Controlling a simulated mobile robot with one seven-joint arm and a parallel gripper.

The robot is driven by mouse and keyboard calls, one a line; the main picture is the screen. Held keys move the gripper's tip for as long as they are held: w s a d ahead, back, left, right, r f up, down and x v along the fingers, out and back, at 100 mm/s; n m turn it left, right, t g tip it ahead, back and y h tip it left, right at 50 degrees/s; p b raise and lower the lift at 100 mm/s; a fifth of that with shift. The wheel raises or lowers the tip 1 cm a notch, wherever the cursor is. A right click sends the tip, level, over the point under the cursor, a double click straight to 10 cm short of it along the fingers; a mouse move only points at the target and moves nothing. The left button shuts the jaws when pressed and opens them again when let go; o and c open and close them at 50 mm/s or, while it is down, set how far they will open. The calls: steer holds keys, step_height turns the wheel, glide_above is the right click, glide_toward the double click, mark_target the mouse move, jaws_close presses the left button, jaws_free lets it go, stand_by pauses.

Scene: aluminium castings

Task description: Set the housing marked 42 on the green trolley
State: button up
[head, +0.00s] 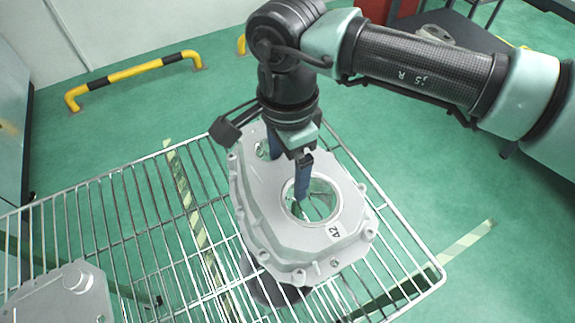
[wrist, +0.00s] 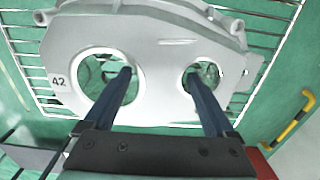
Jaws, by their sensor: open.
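The housing marked 42 (head: 262,205) is a pale grey casting with two round holes, over the wire rack. Its "42" label is near the larger hole; the housing also fills the upper wrist view (wrist: 165,45). My gripper (head: 288,170) points down at the housing with its two blue fingers spread apart. In the wrist view my gripper (wrist: 158,75) has one finger over the larger hole and the other over the smaller one. I cannot tell how deep the tips reach. No green trolley can be made out.
The wire rack (head: 140,215) spans the lower left. Another grey casting (head: 60,298) lies at its near left corner. A dark round thing (head: 268,288) shows under the housing. A yellow-black barrier (head: 135,72) stands behind. A dark platform (head: 470,42) is at the upper right. Green floor is clear at right.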

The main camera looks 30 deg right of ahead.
mark_target(288, 169)
step_height(288, 169, up, 11)
steer(key=shift+p, duration=0.45)
stand_by(0.3)
